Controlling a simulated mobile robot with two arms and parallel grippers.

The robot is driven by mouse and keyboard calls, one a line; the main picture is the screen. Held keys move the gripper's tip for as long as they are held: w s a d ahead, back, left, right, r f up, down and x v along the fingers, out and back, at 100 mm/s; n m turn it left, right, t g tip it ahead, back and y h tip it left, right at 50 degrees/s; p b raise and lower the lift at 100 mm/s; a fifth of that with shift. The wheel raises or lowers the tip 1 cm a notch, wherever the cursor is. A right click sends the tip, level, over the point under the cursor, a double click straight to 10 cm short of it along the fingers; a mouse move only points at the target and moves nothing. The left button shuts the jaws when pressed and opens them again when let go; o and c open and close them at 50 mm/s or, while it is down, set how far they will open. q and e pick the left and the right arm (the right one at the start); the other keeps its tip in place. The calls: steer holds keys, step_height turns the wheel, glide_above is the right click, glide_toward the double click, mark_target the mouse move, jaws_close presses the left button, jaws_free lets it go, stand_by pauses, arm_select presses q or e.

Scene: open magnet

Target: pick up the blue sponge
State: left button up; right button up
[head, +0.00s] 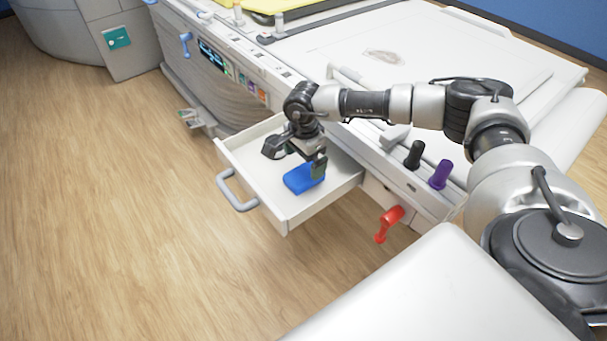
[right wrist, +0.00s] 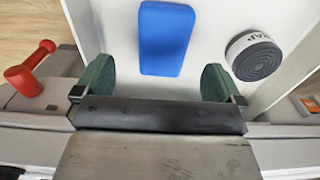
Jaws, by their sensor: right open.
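The blue sponge (head: 300,181) lies flat in the open white drawer (head: 262,196), partly covered by my right gripper in the head view. My right gripper (head: 295,158) is open and empty over the drawer, with one finger in front of the sponge's right end. In the right wrist view, the sponge (right wrist: 165,38) lies ahead of the gap between the two green fingertips (right wrist: 156,82), apart from both. My left gripper is not in view.
A grey roll (right wrist: 255,57) lies in the drawer to the right of the sponge in the right wrist view. The drawer has a grey handle (head: 236,190). A red lever (head: 388,222), a black knob (head: 414,154) and a purple knob (head: 441,174) stick out nearby. The wooden floor at left is clear.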

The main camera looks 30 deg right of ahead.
mark_target(305, 173)
steer(key=shift+w+f, duration=0.1)
steer(key=shift+f, duration=0.3)
steer(key=f, duration=0.4)
steer(key=shift+w+d+f, duration=0.1)
steer(key=shift+w+d, duration=0.05)
steer(key=shift+d, duration=0.1)
steer(key=shift+f, duration=0.5)
steer(key=shift+c, duration=1)
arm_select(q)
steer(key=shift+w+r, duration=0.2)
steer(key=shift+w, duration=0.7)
arm_select(e)
steer(key=c, duration=0.8)
steer(key=shift+r, duration=0.1)
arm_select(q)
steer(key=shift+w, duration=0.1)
arm_select(e)
step_height(305, 173, up, 10)
